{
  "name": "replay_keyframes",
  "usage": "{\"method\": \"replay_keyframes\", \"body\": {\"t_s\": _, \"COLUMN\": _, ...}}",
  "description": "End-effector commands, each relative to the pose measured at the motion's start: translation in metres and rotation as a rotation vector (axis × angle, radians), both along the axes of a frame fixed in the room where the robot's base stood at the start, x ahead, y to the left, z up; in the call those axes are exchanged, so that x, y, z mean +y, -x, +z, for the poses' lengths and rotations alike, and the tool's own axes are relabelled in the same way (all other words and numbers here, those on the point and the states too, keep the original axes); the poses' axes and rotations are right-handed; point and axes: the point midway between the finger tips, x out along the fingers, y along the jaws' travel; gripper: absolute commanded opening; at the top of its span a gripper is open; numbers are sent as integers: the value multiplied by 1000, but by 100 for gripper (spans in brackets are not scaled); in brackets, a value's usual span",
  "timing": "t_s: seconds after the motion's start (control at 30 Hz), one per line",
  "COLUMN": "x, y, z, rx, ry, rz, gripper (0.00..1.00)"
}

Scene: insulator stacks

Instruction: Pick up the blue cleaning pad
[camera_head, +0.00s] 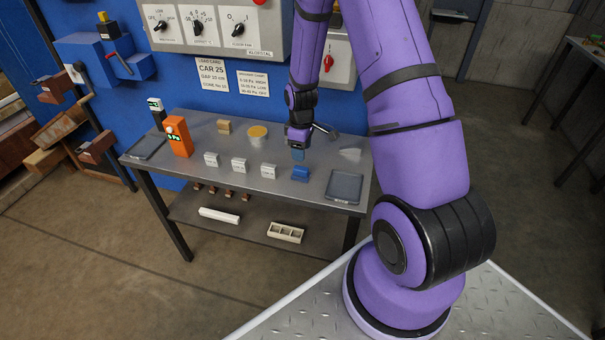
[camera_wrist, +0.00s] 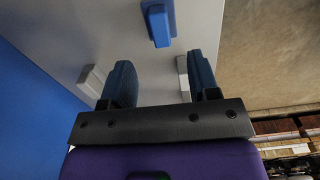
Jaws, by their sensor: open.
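The blue cleaning pad (camera_head: 300,174) lies on the grey metal table, at the right end of a row of small white blocks. In the wrist view the blue pad (camera_wrist: 158,24) is beyond the fingertips, roughly in line with the gap between them, and apart from both. My gripper (camera_head: 297,154) is above the table, a little behind the pad in the head view. In the wrist view my gripper (camera_wrist: 160,80) shows two dark blue fingers spread apart with nothing between them.
The table (camera_head: 215,190) also holds white blocks (camera_head: 239,165), an orange device (camera_head: 178,137), a yellow-topped round item (camera_head: 257,132), a tan block (camera_head: 224,127) and a dark tray (camera_head: 344,187) right of the pad. A control panel (camera_head: 220,25) stands behind.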

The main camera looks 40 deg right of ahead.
Motion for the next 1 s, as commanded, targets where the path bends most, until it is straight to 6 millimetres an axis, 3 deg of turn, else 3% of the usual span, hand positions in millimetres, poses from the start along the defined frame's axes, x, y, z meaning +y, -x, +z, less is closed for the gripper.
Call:
{"method": "replay_keyframes", "body": {"t_s": 0.13, "x": 0, "y": 0, "z": -22, "rx": 1, "ry": 0, "rz": -1, "gripper": 55}}
{"method": "replay_keyframes", "body": {"t_s": 0.47, "x": 1, "y": 0, "z": -44, "rx": 1, "ry": 0, "rz": -1, "gripper": 55}}
{"method": "replay_keyframes", "body": {"t_s": 0.73, "x": 1, "y": -1, "z": -78, "rx": 1, "ry": 1, "rz": -1, "gripper": 55}}
{"method": "replay_keyframes", "body": {"t_s": 1.0, "x": 1, "y": -2, "z": -86, "rx": -1, "ry": 1, "rz": -2, "gripper": 55}}
